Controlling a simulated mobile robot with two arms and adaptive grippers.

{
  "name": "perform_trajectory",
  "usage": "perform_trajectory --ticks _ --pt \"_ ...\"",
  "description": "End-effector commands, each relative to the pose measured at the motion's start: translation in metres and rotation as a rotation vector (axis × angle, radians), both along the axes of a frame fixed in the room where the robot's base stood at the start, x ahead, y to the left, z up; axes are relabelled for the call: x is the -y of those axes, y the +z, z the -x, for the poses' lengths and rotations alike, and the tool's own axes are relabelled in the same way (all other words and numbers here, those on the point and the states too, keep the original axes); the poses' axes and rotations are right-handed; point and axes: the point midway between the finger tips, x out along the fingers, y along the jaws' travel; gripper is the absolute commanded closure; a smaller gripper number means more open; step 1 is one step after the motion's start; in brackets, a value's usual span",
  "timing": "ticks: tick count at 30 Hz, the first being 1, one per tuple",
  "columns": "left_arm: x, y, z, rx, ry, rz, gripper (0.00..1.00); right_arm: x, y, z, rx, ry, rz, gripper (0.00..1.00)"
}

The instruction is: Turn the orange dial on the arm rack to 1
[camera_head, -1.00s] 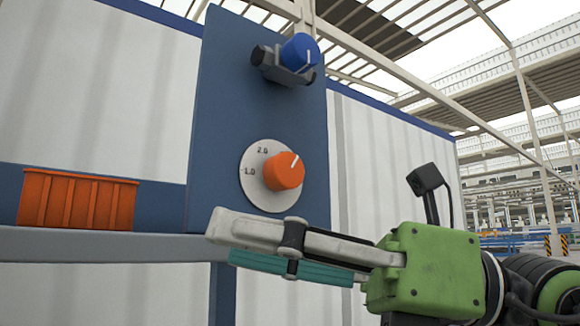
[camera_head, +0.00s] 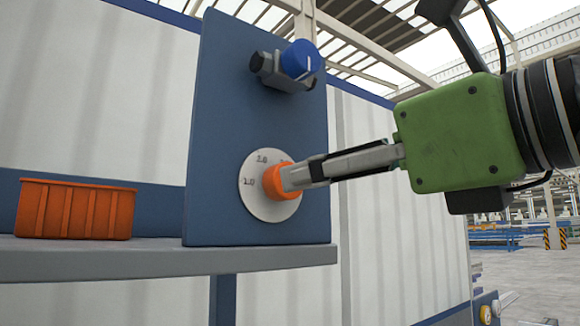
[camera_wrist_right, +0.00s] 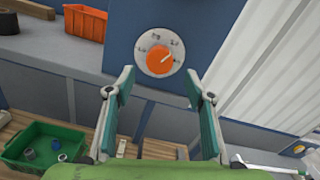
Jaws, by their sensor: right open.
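The orange dial (camera_head: 273,182) sits on a round white plate (camera_head: 262,208) with number marks, on the blue upright panel (camera_head: 225,120). My right gripper (camera_head: 288,179) reaches in from the right, and its fingers overlap the dial's right side in the head view. In the right wrist view the dial (camera_wrist_right: 160,57) lies ahead of the open right gripper (camera_wrist_right: 158,85), between and beyond its fingertips, and appears apart from them. A white pointer line on the dial aims up and right there. My left gripper is not in view.
A blue knob (camera_head: 300,59) on a grey valve is above the dial. An orange bin (camera_head: 75,209) stands on the grey shelf (camera_head: 120,262) to the left. The right wrist view shows a green tray (camera_wrist_right: 45,143) with small parts below.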

Motion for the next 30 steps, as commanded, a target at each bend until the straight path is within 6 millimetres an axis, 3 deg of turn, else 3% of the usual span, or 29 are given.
perform_trajectory --ticks 3,10,23,24,28,30 --pt "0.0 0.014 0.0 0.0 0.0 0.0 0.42 -0.016 0.003 -0.021 -0.004 0.002 0.002 0.51" --pt "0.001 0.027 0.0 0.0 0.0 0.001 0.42 -0.036 0.003 -0.05 -0.002 0.002 -0.001 0.51" --pt "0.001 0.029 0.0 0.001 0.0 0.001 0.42 -0.044 0.0 -0.06 0.001 0.001 0.0 0.51" --pt "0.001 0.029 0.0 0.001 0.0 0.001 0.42 -0.044 0.0 -0.06 0.001 0.001 0.0 0.54" --pt "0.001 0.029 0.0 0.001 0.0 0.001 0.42 -0.044 0.0 -0.06 0.0 0.001 -0.001 0.87" --pt "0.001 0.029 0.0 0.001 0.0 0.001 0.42 -0.044 0.0 -0.06 0.0 0.001 -0.001 0.9"
